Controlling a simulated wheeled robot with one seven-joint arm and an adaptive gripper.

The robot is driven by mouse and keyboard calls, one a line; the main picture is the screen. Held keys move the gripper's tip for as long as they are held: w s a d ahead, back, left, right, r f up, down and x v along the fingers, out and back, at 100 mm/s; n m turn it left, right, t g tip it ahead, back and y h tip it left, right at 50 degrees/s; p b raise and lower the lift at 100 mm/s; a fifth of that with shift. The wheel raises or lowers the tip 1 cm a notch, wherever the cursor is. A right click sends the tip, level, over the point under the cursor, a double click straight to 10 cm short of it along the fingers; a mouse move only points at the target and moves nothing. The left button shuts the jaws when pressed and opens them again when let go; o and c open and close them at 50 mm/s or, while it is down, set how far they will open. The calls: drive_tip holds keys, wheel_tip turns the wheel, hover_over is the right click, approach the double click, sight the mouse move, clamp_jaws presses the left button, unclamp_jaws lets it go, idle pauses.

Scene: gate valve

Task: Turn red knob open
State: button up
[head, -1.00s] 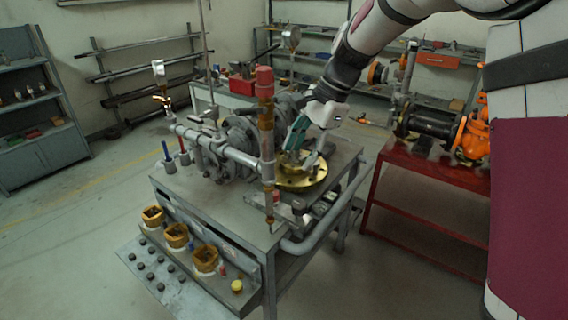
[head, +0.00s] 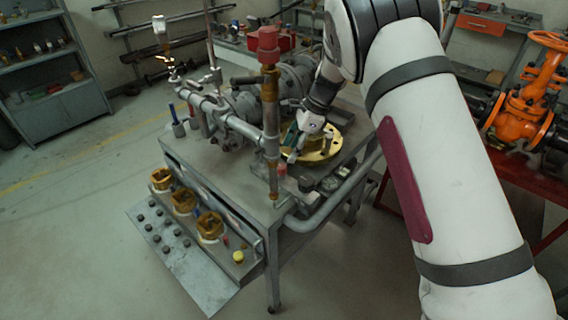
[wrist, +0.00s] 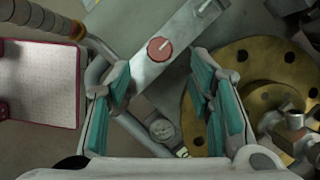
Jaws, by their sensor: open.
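A small round red knob (wrist: 159,49) sits on a grey bar in the wrist view, ahead of and between my fingers. A small red piece (head: 282,170), seemingly the same knob, shows near the bench's front corner in the head view. My gripper (wrist: 162,76) is open, its two teal-padded fingers apart with nothing held. In the head view my gripper (head: 293,149) is low over the bench, between the upright pipe and the brass flange, just behind the red piece. I cannot tell how the knob is turned.
The brass flange (head: 335,146) lies right of my gripper. An upright pipe with a red top (head: 268,40) stands close on the left. A small round gauge (wrist: 161,130) lies below the knob in the wrist view. An orange valve (head: 520,105) stands on the red table at right.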

sight(282, 166)
drive_tip(key=x, duration=0.7)
drive_tip(key=shift+f, duration=0.1)
drive_tip(key=shift+c, duration=0.6)
clamp_jaws()
